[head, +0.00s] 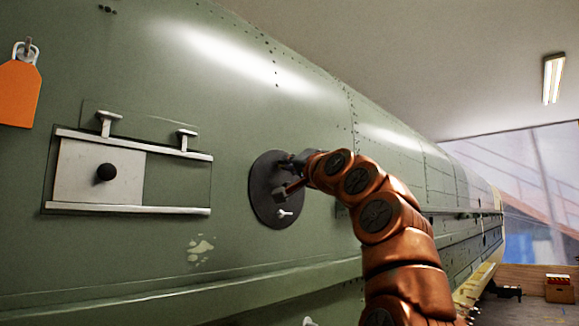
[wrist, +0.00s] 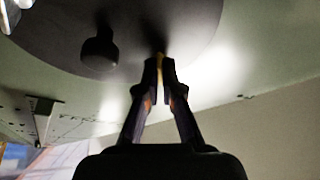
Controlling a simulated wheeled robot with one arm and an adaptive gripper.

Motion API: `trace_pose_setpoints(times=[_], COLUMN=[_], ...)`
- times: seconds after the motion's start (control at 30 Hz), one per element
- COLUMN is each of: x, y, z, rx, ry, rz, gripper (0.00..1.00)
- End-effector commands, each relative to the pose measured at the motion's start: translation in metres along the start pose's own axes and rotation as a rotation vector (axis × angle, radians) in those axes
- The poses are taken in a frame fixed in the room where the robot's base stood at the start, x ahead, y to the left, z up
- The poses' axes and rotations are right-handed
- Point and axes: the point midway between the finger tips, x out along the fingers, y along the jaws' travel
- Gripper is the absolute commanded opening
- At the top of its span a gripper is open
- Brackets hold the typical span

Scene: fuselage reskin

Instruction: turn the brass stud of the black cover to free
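The black cover (head: 262,208) is a round dark disc on the green fuselage skin, and its underside fills the top of the wrist view (wrist: 190,22). My gripper (head: 284,188) is at the cover's right side in the head view. In the wrist view its fingertips (wrist: 161,66) are close together on a small yellowish piece, the brass stud (wrist: 160,60), at the cover's edge. The fingers hide most of the stud, so I cannot tell which way it is turned. A pale stud (head: 285,213) sits lower on the cover. A dark rounded knob (wrist: 100,50) hangs left of my fingers in the wrist view.
Left of the cover, a pale sliding panel (head: 75,175) with a black knob (head: 105,173) sits between two rails. Two T-shaped handles (head: 104,122) stand above it. An orange tag (head: 18,93) hangs at the far left. A ledge (head: 130,290) runs along the fuselage below.

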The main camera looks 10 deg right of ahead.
Motion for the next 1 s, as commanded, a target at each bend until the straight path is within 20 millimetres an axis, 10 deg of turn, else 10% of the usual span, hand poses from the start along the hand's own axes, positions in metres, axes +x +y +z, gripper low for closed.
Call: trace_pose_setpoints(times=[1.0], x=[0.0003], y=[0.0031], z=[-0.0012], rx=[-0.241], ry=[0.001], rz=[-0.098], gripper=[0.0])
